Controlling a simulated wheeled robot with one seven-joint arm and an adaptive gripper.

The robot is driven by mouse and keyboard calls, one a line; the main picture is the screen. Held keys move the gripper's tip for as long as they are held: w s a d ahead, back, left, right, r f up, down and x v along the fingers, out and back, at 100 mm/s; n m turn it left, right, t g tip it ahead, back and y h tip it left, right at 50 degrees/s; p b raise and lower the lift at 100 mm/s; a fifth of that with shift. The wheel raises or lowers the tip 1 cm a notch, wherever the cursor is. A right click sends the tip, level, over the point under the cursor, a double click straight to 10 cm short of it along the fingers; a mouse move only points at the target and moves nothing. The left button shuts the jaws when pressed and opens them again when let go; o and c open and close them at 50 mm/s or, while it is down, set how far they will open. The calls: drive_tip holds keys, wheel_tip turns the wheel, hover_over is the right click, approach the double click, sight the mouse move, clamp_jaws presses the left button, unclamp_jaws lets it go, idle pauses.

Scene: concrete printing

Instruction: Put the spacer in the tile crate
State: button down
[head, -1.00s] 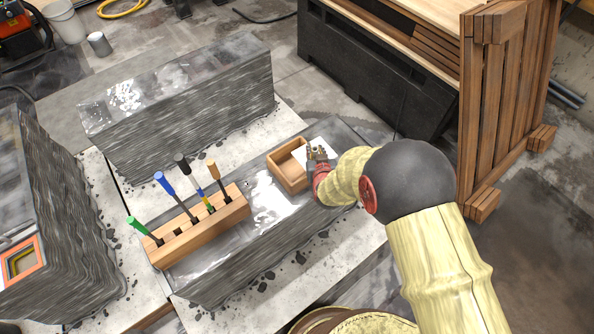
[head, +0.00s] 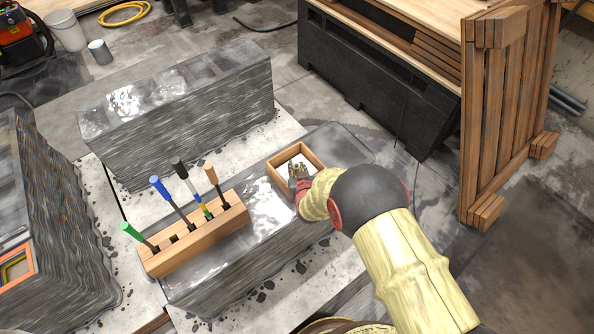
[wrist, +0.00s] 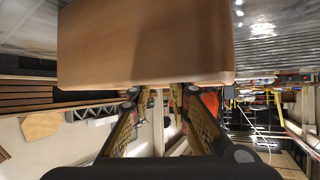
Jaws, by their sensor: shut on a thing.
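The tile crate (head: 317,154) is a small open wooden box on the near grey layered concrete block. My gripper (head: 298,172) reaches down at the crate's opening from the right. It is shut on the spacer (head: 303,159), a flat white piece that shows inside the crate's rim, partly hidden by the fingers. I cannot tell whether the spacer touches the crate floor. In the wrist view a crate wall (wrist: 145,45) fills the upper middle. It hides the ends of the fingers and the spacer.
A wooden rack (head: 195,238) with several upright tools, with green, blue, black and orange handles, stands left of the crate on the same block. Another layered block (head: 180,115) lies behind. An orange frame (head: 17,272) is at the far left. The block's top right of the crate is clear.

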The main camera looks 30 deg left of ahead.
drive_tip(key=shift+f, duration=0.35)
drive_tip(key=shift+f, duration=0.1)
drive_tip(key=shift+f, duration=0.15)
drive_tip(key=c, duration=1.7)
unclamp_jaws()
drive_tip(key=shift+o, duration=0.2)
drive_tip(key=shift+s+r, duration=0.1)
drive_tip(key=shift+r, duration=0.25)
drive_tip(key=p+v, duration=0.3)
drive_tip(key=v, duration=0.8)
drive_tip(key=shift+s+d, duration=0.3)
drive_tip(key=shift+r, duration=0.1)
